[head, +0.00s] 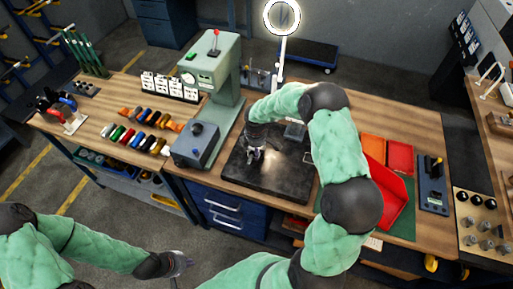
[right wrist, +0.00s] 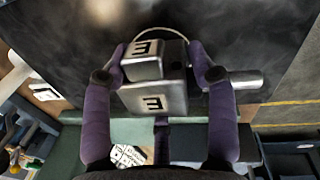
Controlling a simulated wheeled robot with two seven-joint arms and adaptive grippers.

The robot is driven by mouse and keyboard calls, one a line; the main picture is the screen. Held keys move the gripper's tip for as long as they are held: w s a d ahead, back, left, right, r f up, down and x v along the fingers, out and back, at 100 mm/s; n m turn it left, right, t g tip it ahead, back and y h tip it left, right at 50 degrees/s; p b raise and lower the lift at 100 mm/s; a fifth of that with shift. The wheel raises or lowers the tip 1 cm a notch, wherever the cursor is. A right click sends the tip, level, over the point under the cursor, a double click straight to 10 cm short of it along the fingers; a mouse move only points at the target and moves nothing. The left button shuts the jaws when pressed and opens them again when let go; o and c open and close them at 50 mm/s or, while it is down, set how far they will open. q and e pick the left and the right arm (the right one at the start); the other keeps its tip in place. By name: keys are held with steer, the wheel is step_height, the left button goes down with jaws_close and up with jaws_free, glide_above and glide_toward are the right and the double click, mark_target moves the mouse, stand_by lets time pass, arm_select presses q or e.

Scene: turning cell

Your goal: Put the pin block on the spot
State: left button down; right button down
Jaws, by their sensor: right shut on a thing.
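My right gripper (right wrist: 158,75) is shut on a grey metal block (right wrist: 155,98), seen close up in the right wrist view. The block is stepped, with dark marks on two faces and a round pin sticking out to the right; it appears to be the pin block. In the head view the right arm reaches over the dark plate (head: 262,180) on the bench, and the hand partly hides the block. I cannot tell whether the block touches the plate. My left gripper (head: 179,263) is low at the left, away from the bench; its finger opening is unclear. I cannot make out the spot.
A green press (head: 217,68) stands left of the plate, with a grey-blue box (head: 196,144) before it. Red trays (head: 388,195) lie right of my right arm. A ring lamp (head: 282,17) stands behind. Coloured handles (head: 133,137) lie at the left.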

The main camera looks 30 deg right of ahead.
steer(key=shift+c, duration=1.9)
jaws_free()
step_height(320, 180, up, 12)
steer(key=s, duration=0.1)
steer(key=shift+a, duration=0.45)
